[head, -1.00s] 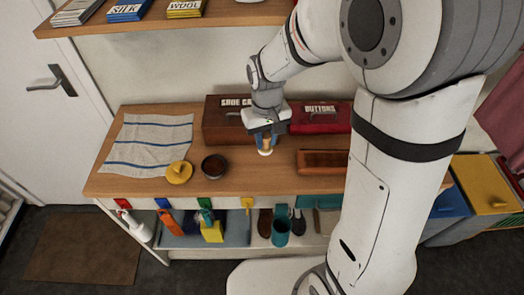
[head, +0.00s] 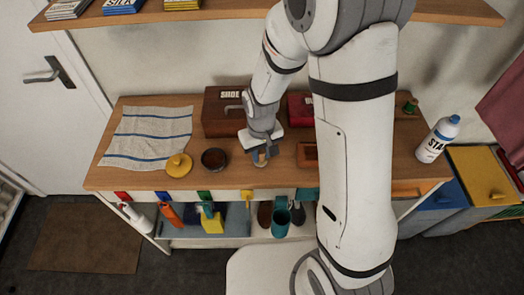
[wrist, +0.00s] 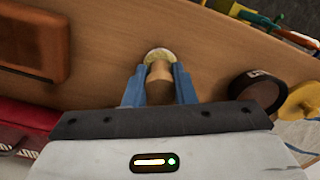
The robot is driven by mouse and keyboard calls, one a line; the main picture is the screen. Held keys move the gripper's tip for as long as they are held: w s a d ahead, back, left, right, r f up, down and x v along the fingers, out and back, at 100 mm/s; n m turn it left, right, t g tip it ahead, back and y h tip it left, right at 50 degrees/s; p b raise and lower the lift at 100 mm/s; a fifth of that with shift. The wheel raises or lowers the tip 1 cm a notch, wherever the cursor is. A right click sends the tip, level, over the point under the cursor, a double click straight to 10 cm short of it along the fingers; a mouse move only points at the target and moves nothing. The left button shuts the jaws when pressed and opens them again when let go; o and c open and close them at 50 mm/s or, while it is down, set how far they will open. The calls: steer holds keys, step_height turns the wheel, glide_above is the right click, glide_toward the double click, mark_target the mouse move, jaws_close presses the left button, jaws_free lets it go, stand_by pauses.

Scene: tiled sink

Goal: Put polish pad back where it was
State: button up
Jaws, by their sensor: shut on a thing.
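My gripper (head: 260,158) is shut on the polish pad (wrist: 159,55), which has a light wooden handle and a pale yellowish round pad. In the wrist view the blue fingers of my gripper (wrist: 158,80) hold the handle from both sides, with the pad beyond the fingertips. In the head view the pad is small and low over the wooden tabletop (head: 150,182); I cannot tell whether it touches the wood. A dark round open tin (head: 214,158) stands just left of my gripper. It also shows in the wrist view (wrist: 258,92). A yellow lid (head: 179,165) lies left of the tin.
A brown shoe-care box (head: 222,118) and a red box (head: 299,106) stand behind my gripper. A brown wooden item (head: 306,156) lies to its right, partly hidden by my arm. A striped cloth (head: 148,138) lies left; a white bottle (head: 438,140) stands far right.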

mark_target(261, 151)
steer(key=shift+f, duration=0.15)
steer(key=o, duration=1)
steer(key=shift+c, duration=0.2)
step_height(261, 151, up, 13)
steer(key=s+d+r+m+t, duration=0.3)
steer(key=s+d+r, duration=0.5)
steer(key=s+d, duration=0.4)
steer(key=shift+s+d+r+m+b, duration=0.15)
steer(key=shift+s+r+m+b, duration=0.1)
steer(key=shift+r+m+b, duration=0.25)
steer(key=shift+f, duration=0.1)
